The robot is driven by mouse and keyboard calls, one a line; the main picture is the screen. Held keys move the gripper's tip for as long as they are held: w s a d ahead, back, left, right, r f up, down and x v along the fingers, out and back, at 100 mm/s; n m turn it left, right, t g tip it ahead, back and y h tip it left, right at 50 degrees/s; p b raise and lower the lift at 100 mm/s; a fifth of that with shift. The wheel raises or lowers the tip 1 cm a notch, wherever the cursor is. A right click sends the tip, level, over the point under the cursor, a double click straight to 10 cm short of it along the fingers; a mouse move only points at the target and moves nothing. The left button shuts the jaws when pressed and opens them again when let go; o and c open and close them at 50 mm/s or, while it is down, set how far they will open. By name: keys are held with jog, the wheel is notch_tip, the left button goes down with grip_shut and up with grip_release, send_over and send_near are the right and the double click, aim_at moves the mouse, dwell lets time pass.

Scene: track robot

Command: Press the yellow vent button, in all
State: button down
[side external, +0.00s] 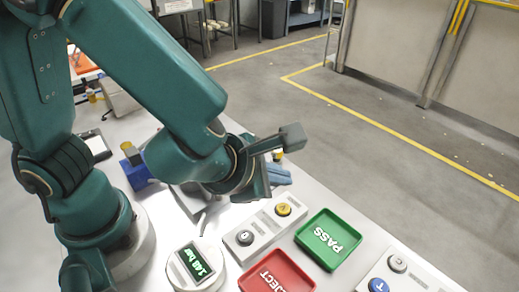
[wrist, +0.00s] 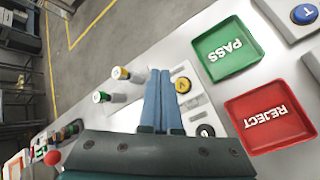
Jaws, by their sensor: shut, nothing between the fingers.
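The yellow vent button (side external: 283,209), marked V, sits at the far end of a pale button panel (side external: 264,226). In the wrist view the yellow button (wrist: 183,85) shows just right of my blue fingers. My gripper (side external: 289,176) is shut and empty, its fingers lying together above and beyond the panel in the side view. In the wrist view my gripper (wrist: 161,71) points away from the camera, its tips apart from the button in the picture. The height gap to the button is hard to tell. A gauge (side external: 197,264) reads about 1.60 bar.
A grey button (side external: 245,237) shares the panel. A green PASS tray (side external: 329,239) and red REJECT tray (side external: 277,274) stand to its right. Capped vials (wrist: 120,73) stand left of my fingers.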

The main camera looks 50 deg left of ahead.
aim_at(278, 210)
jog(key=shift+f, duration=2.3)
jog(key=shift+f, duration=0.1)
jog(key=shift+f, duration=0.3)
jog(key=shift+f, duration=0.4)
dwell(0.7)
jog(key=shift+r, duration=0.85)
jog(key=shift+r, duration=2.5)
